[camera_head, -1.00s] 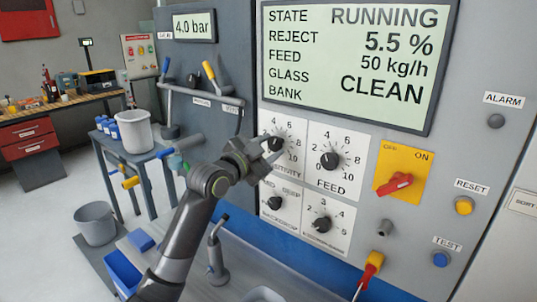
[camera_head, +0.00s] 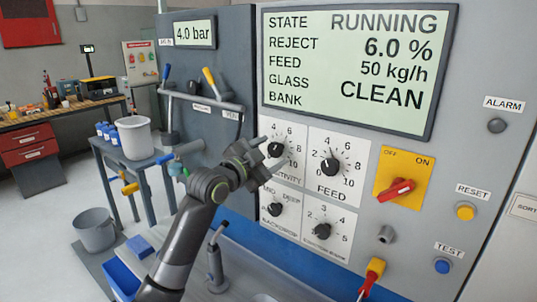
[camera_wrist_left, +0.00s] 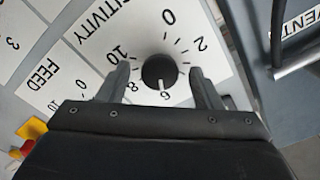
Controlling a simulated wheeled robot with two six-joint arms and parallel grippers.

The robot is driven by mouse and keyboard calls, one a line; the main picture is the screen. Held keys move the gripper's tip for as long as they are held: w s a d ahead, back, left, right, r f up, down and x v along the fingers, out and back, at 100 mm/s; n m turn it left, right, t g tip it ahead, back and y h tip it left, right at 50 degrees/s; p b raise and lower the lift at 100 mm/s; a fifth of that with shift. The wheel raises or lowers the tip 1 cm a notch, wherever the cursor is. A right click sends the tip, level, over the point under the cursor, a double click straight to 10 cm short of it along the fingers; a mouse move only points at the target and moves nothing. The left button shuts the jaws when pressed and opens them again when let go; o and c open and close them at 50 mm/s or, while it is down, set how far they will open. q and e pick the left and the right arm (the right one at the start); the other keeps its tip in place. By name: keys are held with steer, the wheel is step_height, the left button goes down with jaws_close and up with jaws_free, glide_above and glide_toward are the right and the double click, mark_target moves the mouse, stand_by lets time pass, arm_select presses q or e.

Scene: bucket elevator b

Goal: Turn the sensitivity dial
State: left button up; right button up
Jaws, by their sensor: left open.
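The sensitivity dial (camera_head: 275,149) is a black knob on a white scale plate, on the panel below the display (camera_head: 355,65). In the left wrist view the dial (camera_wrist_left: 160,71) sits between the two fingers, and its white pointer line is near the 6. My left gripper (camera_head: 264,156) is in front of the dial in the head view; its open fingers also show in the left wrist view (camera_wrist_left: 163,84), one on each side of the knob with gaps. The display reads REJECT 6.0 %. My right gripper is not in view.
The feed dial (camera_head: 330,167) is just right of the sensitivity dial, with the backdrop dial (camera_head: 275,209) and another dial (camera_head: 322,231) below. A red switch on a yellow plate (camera_head: 403,188) is further right. A grey bucket (camera_head: 135,137) stands on a side table at left.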

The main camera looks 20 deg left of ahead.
arm_select(q)
steer(key=shift+s, duration=0.1)
steer(key=shift+s+a, duration=0.2)
steer(key=shift+s, duration=0.15)
steer(key=b+v, duration=0.3)
steer(key=v, duration=1.3)
steer(key=shift+s+b, duration=0.25)
steer(key=shift+b, duration=0.05)
